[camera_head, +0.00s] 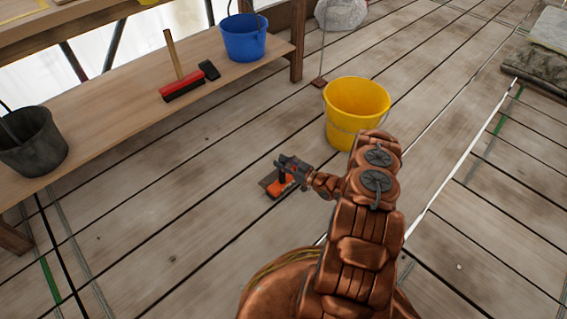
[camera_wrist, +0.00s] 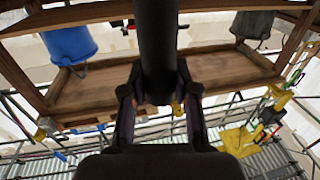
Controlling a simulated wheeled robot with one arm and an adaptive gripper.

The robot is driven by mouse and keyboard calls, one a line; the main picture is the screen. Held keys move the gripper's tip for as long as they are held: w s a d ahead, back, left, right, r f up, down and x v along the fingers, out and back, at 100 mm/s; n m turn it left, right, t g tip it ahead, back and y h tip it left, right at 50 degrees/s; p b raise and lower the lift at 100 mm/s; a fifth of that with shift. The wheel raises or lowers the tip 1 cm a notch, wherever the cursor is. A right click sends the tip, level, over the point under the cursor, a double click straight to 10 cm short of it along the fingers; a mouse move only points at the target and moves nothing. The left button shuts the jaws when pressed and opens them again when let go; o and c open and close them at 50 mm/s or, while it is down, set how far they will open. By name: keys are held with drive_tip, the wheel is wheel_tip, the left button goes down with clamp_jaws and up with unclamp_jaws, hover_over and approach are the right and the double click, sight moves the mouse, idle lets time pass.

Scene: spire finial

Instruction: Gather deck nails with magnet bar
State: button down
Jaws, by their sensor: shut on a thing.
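My gripper (camera_head: 285,172) is low over the plank deck, left of the yellow bucket. It is shut on the magnet bar (camera_head: 272,187), an orange and dark grey tool with a flat dark part close to the boards. I cannot tell whether that part touches the deck. In the wrist view, a thick dark handle (camera_wrist: 156,45) runs up from between my gripper's fingers (camera_wrist: 158,98). Deck nails cannot be made out for certain; one small pale speck (camera_head: 459,266) lies on the boards at the right. My arm hides part of the deck.
A yellow bucket (camera_head: 356,110) stands on the deck. Grey slabs (camera_head: 540,65) lie at the right. Open deck lies left of my arm.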

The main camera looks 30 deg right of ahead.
drive_tip(key=shift+w+d+b+x, duration=0.35)
drive_tip(key=shift+d+b+x, duration=0.7)
drive_tip(key=shift+x, duration=3)
drive_tip(key=shift+w+d+b, duration=0.7)
drive_tip(key=shift+d+b, duration=1.3)
drive_tip(key=shift+d, duration=0.6)
drive_tip(key=shift+s+a+p+v, duration=0.5)
drive_tip(key=shift+p+v, duration=1.15)
drive_tip(key=shift+v, duration=2.8)
drive_tip(key=shift+w+a+r+p, duration=0.15)
drive_tip(key=shift+r+p, duration=0.6)
drive_tip(key=shift+r, duration=0.7)
drive_tip(key=shift+a+r+p, duration=0.1)
drive_tip(key=shift+r+p, duration=0.6)
drive_tip(key=shift+r, duration=0.8)
drive_tip(key=shift+w+r, duration=0.1)
